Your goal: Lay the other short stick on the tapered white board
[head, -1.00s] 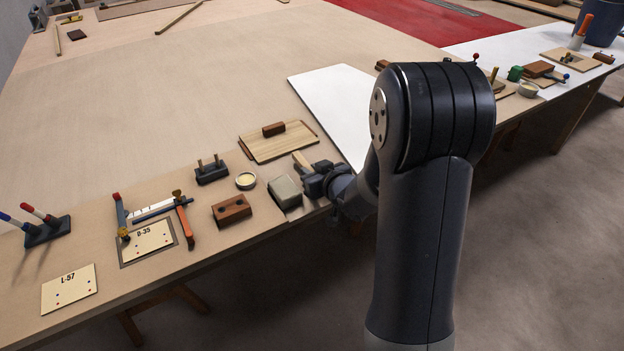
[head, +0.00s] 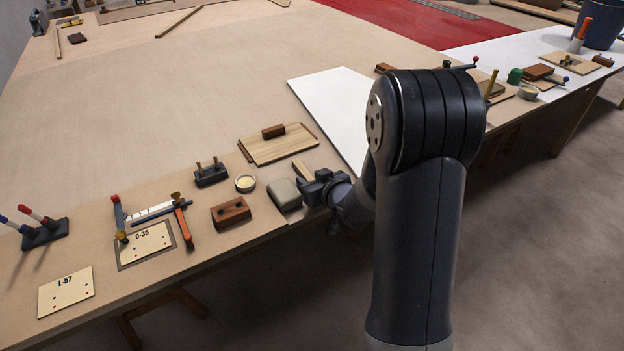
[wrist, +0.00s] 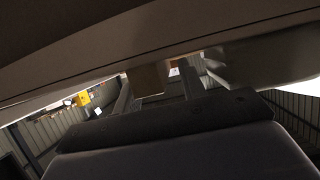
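A large white board (head: 322,92) with slanting edges lies flat on the bench, partly hidden behind my arm. My gripper (head: 314,176) is low at the bench's near edge, just right of a grey rounded block. A short pale wooden stick (head: 301,169) sticks out past its fingers, tilted and away from the white board's surface. In the wrist view a tan piece (wrist: 148,78) sits between the dark fingers, so my gripper looks shut on the stick. That view is dark, and the stick's far end is hard to make out. No other short stick is visible on the board.
A pale wooden panel (head: 275,152) with a brown block lies behind the gripper. The middle of the bench is clear.

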